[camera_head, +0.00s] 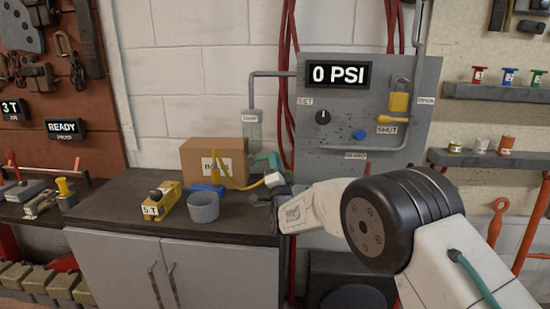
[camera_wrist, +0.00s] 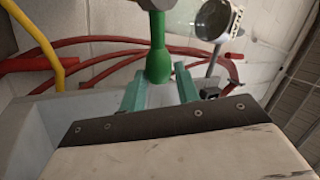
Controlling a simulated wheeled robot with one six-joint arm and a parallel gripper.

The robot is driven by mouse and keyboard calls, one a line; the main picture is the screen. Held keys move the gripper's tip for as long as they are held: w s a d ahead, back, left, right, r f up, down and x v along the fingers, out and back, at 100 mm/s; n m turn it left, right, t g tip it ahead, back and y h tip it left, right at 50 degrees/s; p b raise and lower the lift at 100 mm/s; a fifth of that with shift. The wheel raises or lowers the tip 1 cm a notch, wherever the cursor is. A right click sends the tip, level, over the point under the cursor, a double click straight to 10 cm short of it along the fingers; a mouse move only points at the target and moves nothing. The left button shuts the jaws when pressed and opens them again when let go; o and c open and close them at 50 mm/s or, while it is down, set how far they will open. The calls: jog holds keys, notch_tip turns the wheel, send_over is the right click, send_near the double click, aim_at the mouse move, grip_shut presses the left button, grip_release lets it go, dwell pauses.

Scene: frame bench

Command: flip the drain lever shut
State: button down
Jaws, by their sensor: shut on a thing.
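The wall panel (camera_head: 330,105) carries a yellow lever (camera_head: 398,104) at its right side, between an OPEN label (camera_head: 426,100) and a SHUT label (camera_head: 387,130). I cannot tell for certain that it is the drain lever. My gripper (camera_wrist: 158,75) is shut on a green bulb-shaped handle (camera_wrist: 158,62), with one teal finger on each side in the wrist view. In the head view my arm reaches left across the panel's lower part, to the bench's right end, well below and left of the yellow lever.
The panel's display (camera_head: 338,75) reads 0 PSI, above a black knob (camera_head: 323,117) and a blue button (camera_head: 359,135). The bench (camera_head: 120,215) holds a cardboard box (camera_head: 213,155), a grey cup (camera_head: 203,208) and a yellow block (camera_head: 162,202). Red hoses (camera_wrist: 90,75) run behind my gripper.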

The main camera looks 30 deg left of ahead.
jog(key=shift+s+a+f+m+t+h, duration=0.15)
jog(key=shift+f+m+t+h, duration=0.4)
jog(key=shift+m, duration=0.5)
jog(key=shift+s+a+f+m+t+h, duration=0.1)
jog(key=shift+f+m+t+h, duration=0.45)
jog(key=shift+m, duration=0.5)
jog(key=shift+h, duration=0.3)
jog(key=c, duration=1)
grip_release()
jog(key=shift+a, duration=0.1)
jog(key=shift+c, duration=0.2)
jog(key=v, duration=0.7)
jog(key=shift+s+d+f, duration=0.2)
jog(key=shift+d, duration=0.1)
jog(key=shift+m, duration=0.3)
